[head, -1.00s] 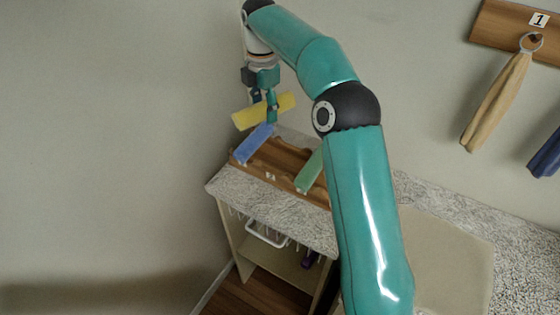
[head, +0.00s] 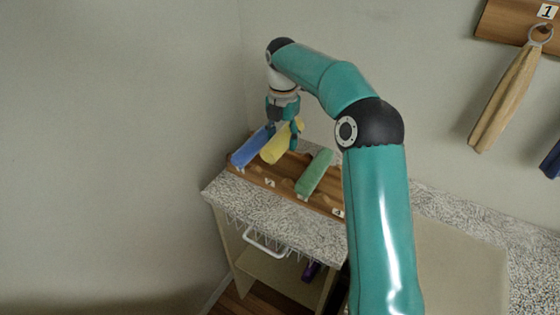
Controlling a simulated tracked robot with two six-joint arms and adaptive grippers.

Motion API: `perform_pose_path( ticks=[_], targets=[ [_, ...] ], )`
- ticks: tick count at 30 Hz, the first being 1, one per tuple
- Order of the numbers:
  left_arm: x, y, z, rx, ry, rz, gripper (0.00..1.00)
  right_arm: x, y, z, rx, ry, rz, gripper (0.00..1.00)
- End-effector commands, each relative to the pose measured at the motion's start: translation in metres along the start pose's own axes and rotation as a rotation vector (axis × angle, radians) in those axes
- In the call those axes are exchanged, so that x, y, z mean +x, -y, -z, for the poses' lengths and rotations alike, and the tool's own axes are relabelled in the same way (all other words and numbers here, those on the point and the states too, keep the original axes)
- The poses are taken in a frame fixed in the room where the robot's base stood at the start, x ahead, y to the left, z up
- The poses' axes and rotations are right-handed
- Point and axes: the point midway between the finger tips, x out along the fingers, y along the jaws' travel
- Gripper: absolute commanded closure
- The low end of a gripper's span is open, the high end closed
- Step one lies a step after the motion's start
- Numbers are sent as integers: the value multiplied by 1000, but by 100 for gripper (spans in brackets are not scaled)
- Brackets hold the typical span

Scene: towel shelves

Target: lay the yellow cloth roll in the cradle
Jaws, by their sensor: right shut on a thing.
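The yellow cloth roll (head: 274,149) is held in my right gripper (head: 281,138), which is shut around its upper part. The roll points along the same way as the blue and green rolls. It is over the wooden cradle (head: 248,173), between the blue roll (head: 247,150) and the green roll (head: 314,173). I cannot tell whether the yellow roll touches the cradle. The blue and green rolls lie in cradle slots. My left gripper is not in view.
The cradle stands on a speckled counter (head: 270,218) against the wall. A white wire basket (head: 265,243) shows below. A tan cloth (head: 508,92) and a dark blue cloth (head: 551,160) hang at the right. My right arm covers part of the counter.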

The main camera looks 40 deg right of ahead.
Motion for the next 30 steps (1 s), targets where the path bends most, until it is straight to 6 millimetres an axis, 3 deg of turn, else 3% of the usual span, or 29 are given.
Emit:
perform_pose_path(
  ticks=[16, 30],
  targets=[
    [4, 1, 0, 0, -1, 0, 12, 59, 0, 0, 0, 0, 1, 81],
    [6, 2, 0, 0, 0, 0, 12, 67, -1, 0, -1, 0, 0, 81]
  ],
)
